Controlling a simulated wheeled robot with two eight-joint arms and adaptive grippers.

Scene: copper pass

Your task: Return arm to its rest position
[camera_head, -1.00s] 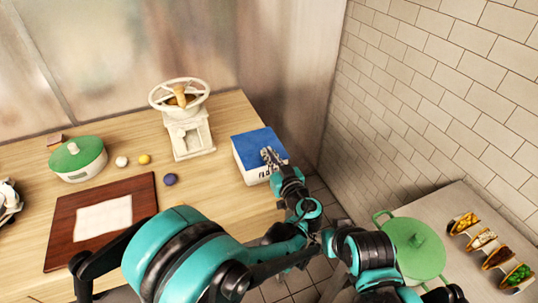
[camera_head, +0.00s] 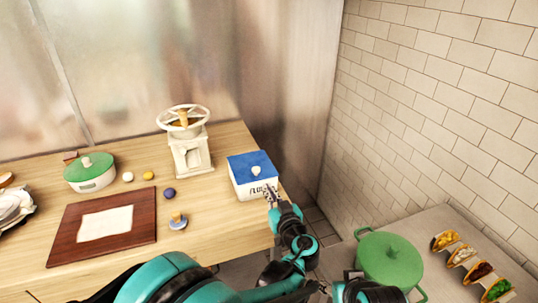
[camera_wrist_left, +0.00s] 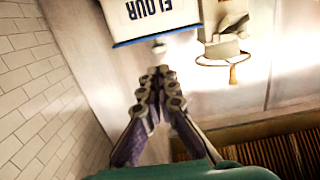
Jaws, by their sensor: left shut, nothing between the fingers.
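My left arm comes up from the bottom of the head view. Its gripper (camera_head: 270,193) is shut and empty beside the front right corner of a white flour box (camera_head: 254,188) with a blue lid (camera_head: 250,166) and a pale knob. In the left wrist view the shut fingers (camera_wrist_left: 160,78) point towards the box (camera_wrist_left: 160,15), which appears upside down with its FLOUR label. I cannot tell whether the fingertips touch the box. My right gripper is not in view.
A white grinder (camera_head: 188,150), a green-lidded pot (camera_head: 90,173), small balls and a dark red board (camera_head: 68,228) share the wooden table. A green pot (camera_head: 390,260) and a taco rack (camera_head: 470,265) stand on the right counter. A tiled wall bounds the right.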

